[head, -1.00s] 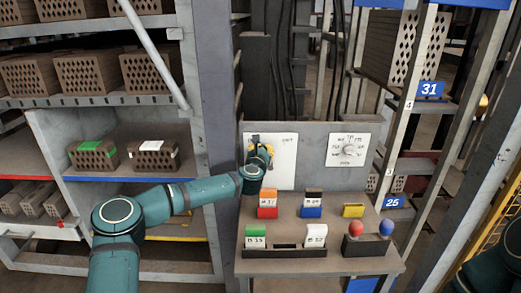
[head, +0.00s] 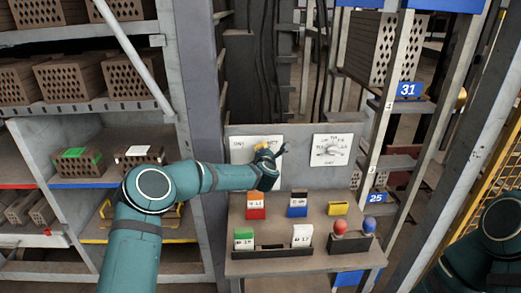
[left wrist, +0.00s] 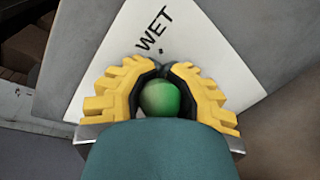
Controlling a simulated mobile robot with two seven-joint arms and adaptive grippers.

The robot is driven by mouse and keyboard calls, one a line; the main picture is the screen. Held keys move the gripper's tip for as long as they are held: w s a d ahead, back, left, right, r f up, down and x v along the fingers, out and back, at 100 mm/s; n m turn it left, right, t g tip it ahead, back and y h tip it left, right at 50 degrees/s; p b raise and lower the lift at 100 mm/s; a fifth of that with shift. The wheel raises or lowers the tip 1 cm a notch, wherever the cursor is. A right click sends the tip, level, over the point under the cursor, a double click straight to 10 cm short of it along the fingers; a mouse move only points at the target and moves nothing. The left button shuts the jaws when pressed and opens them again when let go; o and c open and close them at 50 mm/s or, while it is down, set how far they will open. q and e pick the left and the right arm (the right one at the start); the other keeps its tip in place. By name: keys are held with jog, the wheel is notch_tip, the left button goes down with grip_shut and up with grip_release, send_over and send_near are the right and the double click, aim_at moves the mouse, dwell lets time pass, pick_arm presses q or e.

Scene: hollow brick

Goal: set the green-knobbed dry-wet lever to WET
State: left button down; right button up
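The green knob (left wrist: 166,98) of the lever sits between the yellow-and-black fingers of my left gripper (left wrist: 164,71) in the left wrist view. The fingertips curve round the knob and come together just beyond it. The word WET and a small dot show on the white panel (left wrist: 193,45) just past the fingertips. In the head view my left gripper (head: 274,152) is in front of the white dry-wet panel (head: 244,154) and hides the knob and part of the lettering. My right arm shows at the lower right corner, its gripper out of view.
A second white panel with a round dial (head: 331,150) is to the right. Below, a table (head: 283,226) carries coloured card blocks, a dark tray and a red (head: 340,227) and a blue knob (head: 369,225). Brick shelves stand at the left.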

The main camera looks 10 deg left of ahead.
pick_arm(q)
jog(key=shift+d+f+m, duration=0.3)
jog(key=shift+d+m, duration=0.15)
jog(key=shift+d, duration=0.05)
jog(key=shift+d+f+m, duration=0.25)
jog(key=shift+d+m, duration=0.2)
jog(key=shift+d, duration=0.05)
jog(key=c, duration=0.6)
grip_release()
jog(key=shift+s+d+r, duration=0.1)
jog(key=shift+r, duration=0.1)
jog(key=v, duration=1.1)
jog(key=shift+s, duration=0.3)
